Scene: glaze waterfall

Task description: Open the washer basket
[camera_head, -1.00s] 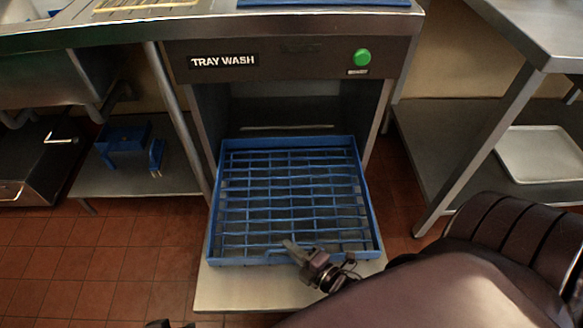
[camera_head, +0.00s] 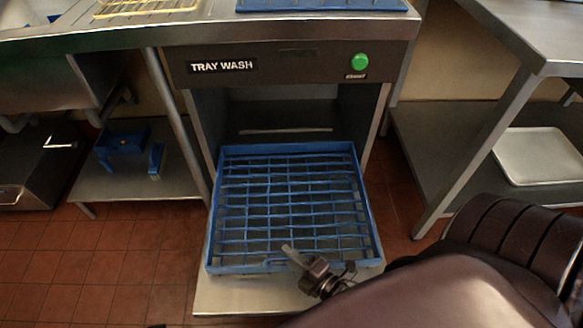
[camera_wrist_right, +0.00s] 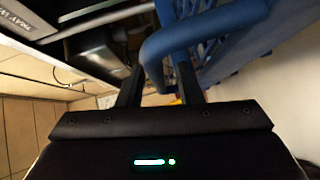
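The blue washer basket (camera_head: 214,220) sits pulled out in front of the tray washer (camera_head: 280,62), over a pale metal shelf (camera_head: 250,295). My right gripper (camera_head: 289,254) is at the basket's front rim, right of centre. In the right wrist view, a bent blue handle bar (camera_wrist_right: 152,58) of the basket runs down between the two dark fingers of my right gripper (camera_wrist_right: 158,82). The fingers stand apart, with a narrow gap beside the bar on the right. A small dark sliver at the bottom edge of the head view may be my left gripper; its fingers are hidden.
A green button (camera_head: 359,62) is on the washer's front. A low shelf (camera_head: 130,185) with blue items stands left. A steel table (camera_head: 530,70) with a tray (camera_head: 540,155) below it stands right. Red floor tiles are clear at lower left.

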